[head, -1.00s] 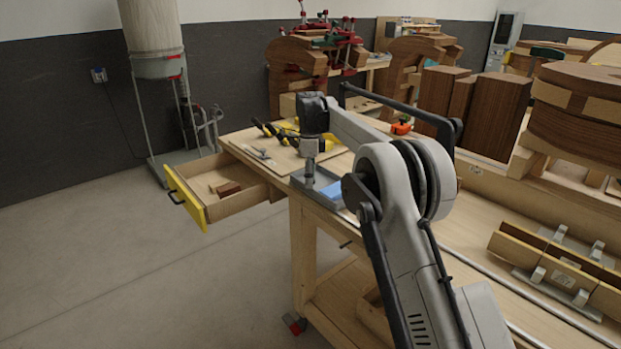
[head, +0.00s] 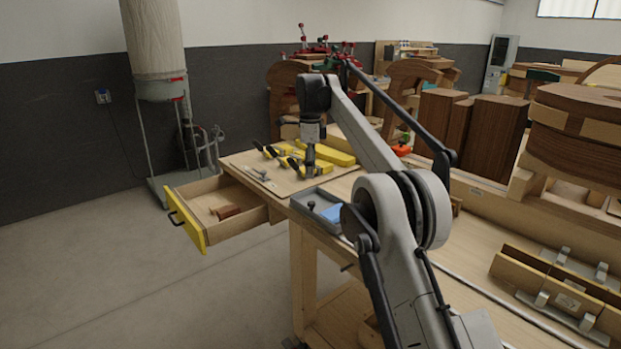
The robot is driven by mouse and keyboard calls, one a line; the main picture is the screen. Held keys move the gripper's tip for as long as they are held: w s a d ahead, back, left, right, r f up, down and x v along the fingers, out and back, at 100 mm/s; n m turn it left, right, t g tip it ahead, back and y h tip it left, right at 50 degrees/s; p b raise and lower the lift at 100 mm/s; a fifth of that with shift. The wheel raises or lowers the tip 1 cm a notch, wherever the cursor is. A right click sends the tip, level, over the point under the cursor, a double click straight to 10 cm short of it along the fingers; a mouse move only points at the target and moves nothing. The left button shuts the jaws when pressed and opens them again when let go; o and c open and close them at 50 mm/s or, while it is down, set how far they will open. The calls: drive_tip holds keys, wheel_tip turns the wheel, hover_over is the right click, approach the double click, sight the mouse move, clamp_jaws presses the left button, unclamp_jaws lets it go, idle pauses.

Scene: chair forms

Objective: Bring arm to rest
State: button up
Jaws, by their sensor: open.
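My gripper (head: 311,165) points down above the workbench, over the area between the grey tray and the yellow-handled tools. Its fingers look small and dark here, and it is open with nothing seen in it. My arm reaches from the lower right up and over the bench (head: 468,252). The grey tray (head: 297,200) is just below the gripper and holds a blue item (head: 328,213) and a small dark knob-like piece (head: 311,205).
Yellow clamps (head: 318,152) lie on a board at the bench's far end. A yellow-fronted drawer (head: 187,221) stands open with a brown wooden piece (head: 227,211) inside. Dark wooden blocks (head: 497,128) and wooden forms (head: 575,125) stand to the right.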

drive_tip(key=shift+r, duration=0.3)
drive_tip(key=s+d+r+n+t, duration=0.2)
drive_tip(key=s+d+r+n, duration=0.2)
drive_tip(key=s+d+r, duration=0.5)
drive_tip(key=s+d+r+n+t, duration=0.1)
drive_tip(key=s+d+r+n, duration=0.1)
drive_tip(key=s+d+n, duration=0.3)
drive_tip(key=s+d+r+t, duration=0.1)
drive_tip(key=s+d+r, duration=0.1)
drive_tip(key=s, duration=0.4)
drive_tip(key=s+d+f+n+t, duration=0.1)
drive_tip(key=s+d+f+n, duration=0.2)
drive_tip(key=s+f, duration=0.3)
drive_tip(key=s+d+f+n+t, duration=0.1)
drive_tip(key=s+d+f+n, duration=0.2)
drive_tip(key=s, duration=1.2)
drive_tip(key=s+d+f+n+t+b, duration=0.1)
drive_tip(key=s+d+f+n, duration=0.2)
drive_tip(key=s+f, duration=0.6)
drive_tip(key=shift+s+d, duration=0.35)
drive_tip(key=shift+s, duration=0.6)
